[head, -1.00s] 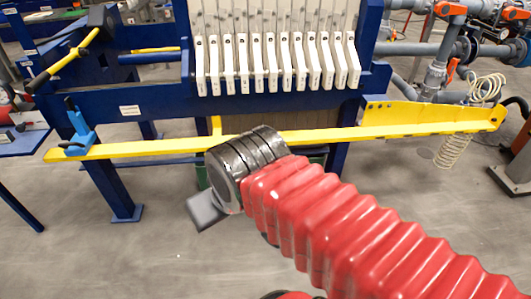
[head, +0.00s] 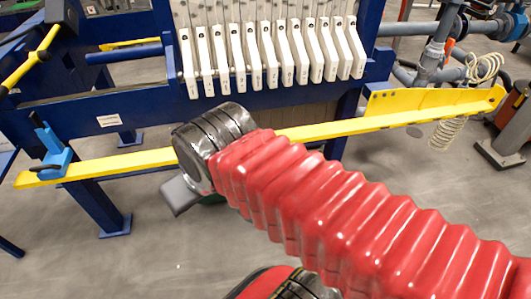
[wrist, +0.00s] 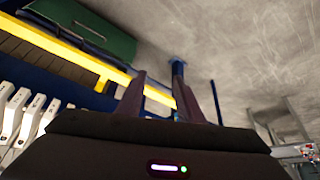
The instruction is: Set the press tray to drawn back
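A long yellow bar (head: 110,167) runs along the front of the blue press, with a blue upright handle or clamp (head: 52,158) at its left end. I cannot tell for sure which part is the press tray. My gripper (head: 178,195) hangs in front of the bar, right of the blue handle, partly hidden by my wrist in the head view. In the wrist view its two dark fingers (wrist: 172,92) stand apart with nothing seen held between them. The yellow bar (wrist: 70,53) also crosses that view. A green box-like thing (wrist: 90,30) lies beyond it.
White plate handles (head: 265,60) hang in a row above the bar. A yellow plate (head: 405,101) and a coiled hose (head: 448,130) are at the bar's right end. A blue leg (head: 100,205) stands below left. The grey floor (head: 150,260) in front is open.

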